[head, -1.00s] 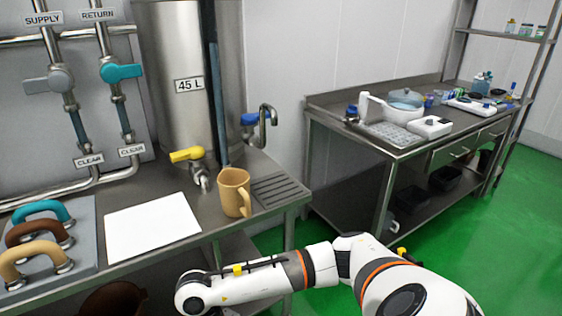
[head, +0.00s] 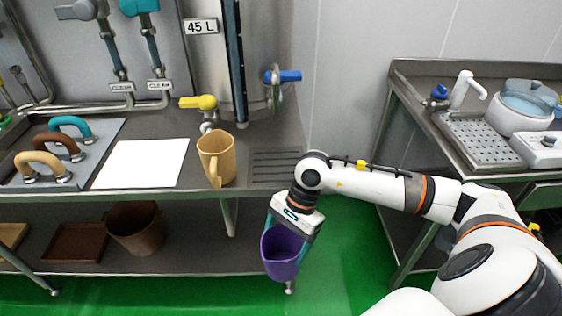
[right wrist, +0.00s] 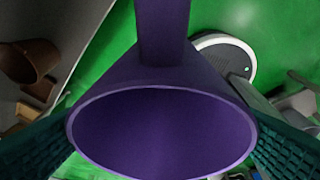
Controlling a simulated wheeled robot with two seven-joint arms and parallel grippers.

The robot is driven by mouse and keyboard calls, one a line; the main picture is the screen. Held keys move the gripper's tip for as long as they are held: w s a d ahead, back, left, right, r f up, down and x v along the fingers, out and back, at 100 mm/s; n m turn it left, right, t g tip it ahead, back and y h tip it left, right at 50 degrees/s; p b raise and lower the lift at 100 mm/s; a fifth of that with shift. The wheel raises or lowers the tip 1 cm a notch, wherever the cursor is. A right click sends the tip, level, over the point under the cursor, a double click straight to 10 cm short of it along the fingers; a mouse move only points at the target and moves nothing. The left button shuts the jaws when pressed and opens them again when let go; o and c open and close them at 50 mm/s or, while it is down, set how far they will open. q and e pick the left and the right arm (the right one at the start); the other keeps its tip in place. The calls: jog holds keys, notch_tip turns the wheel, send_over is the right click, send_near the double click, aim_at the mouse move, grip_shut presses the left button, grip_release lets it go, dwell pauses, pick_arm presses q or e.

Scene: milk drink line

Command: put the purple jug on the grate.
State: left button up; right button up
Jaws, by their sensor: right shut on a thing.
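The purple jug (head: 282,254) hangs in my right gripper (head: 286,236), below the bench top and off its front edge, over the green floor. My right gripper is shut on it, with teal fingers on either side. In the right wrist view the jug's open mouth (right wrist: 165,130) fills the middle, between the fingers. The grate (head: 276,160) is the slotted plate at the right end of the bench, under the blue-handled tap. It is bare. The jug is lower than the grate and nearer to me. My left gripper is not in view.
A tan jug (head: 222,158) stands left of the grate, below the yellow-handled tap (head: 199,102). A white sheet (head: 141,163) lies further left. A brown bin (head: 135,230) stands on the lower shelf. A second bench (head: 462,165) stands at the right, across a gap.

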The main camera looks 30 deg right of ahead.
jog(key=w+d+r+m+t+h+p, duration=0.1)
jog(key=w+d+r+m+t+h, duration=0.2)
jog(key=r+m, duration=0.6)
jog(key=w+d+r+m+t+h+p, duration=0.1)
jog(key=w+d+r+m+t+h, duration=0.3)
jog(key=m, duration=0.9)
pick_arm(q)
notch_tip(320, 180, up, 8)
jog(key=p, duration=0.6)
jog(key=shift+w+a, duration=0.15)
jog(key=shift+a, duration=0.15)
pick_arm(e)
jog(key=w+d+f+g, duration=0.1)
jog(key=w+d, duration=0.2)
jog(key=w, duration=0.4)
jog(key=w+d+f+g+y, duration=0.1)
jog(key=w+d, duration=0.2)
jog(key=w, duration=0.5)
jog(key=shift+f+m, duration=0.25)
jog(key=shift+m, duration=0.05)
jog(key=o, duration=1.2)
jog(key=shift+o, duration=0.2)
